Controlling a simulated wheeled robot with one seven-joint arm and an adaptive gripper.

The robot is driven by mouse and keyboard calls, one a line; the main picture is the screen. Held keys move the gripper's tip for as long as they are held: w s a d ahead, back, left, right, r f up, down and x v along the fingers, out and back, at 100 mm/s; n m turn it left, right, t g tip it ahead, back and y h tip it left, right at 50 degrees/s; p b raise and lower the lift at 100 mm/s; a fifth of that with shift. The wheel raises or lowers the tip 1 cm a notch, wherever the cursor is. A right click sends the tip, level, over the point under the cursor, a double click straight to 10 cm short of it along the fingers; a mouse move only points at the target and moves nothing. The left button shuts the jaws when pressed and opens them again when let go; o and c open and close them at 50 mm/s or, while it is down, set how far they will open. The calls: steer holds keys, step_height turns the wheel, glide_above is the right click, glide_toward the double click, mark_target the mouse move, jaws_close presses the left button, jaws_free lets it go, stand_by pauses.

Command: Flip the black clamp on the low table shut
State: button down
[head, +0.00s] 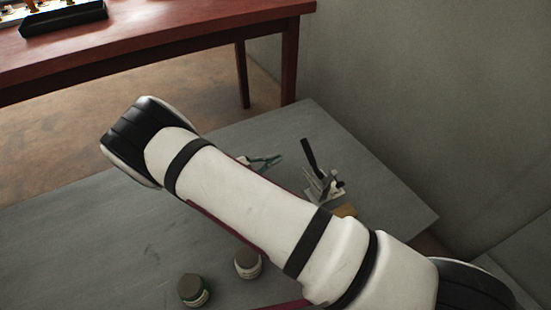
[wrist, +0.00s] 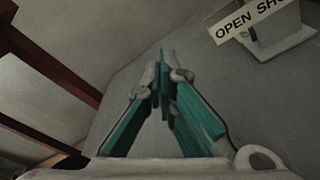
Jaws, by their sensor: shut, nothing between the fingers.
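The clamp (head: 322,186) stands near the right part of the grey low table (head: 372,181) in the head view. Its black handle (head: 308,154) sticks up, leaning slightly left. My gripper (head: 277,160) shows teal fingertips just left of the clamp, apart from it in the picture; my arm hides the rest of it. In the wrist view my gripper (wrist: 164,68) has its teal fingers together and empty. A white label (wrist: 246,19) reading "OPEN SHU", cut off by the frame, lies at the upper right against a pale fixture (wrist: 284,37). The handle is not clear there.
Two small jars (head: 248,263) (head: 194,290) stand on the low table at the front. A tan block (head: 345,210) is beside the clamp, partly behind my arm. A reddish wooden table (head: 180,38) stands behind, and a grey wall (head: 430,90) rises at the right.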

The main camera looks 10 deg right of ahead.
mark_target(310, 156)
steer(key=b+x, duration=0.1)
steer(key=x, duration=0.6)
steer(key=shift+d+b, duration=0.4)
steer(key=shift+s+r, duration=1.15)
steer(key=shift+r, duration=0.35)
steer(key=shift+a+r, duration=0.15)
steer(key=shift+s+r+m, duration=0.1)
steer(key=shift+r+m, duration=0.1)
steer(key=shift+m, duration=0.2)
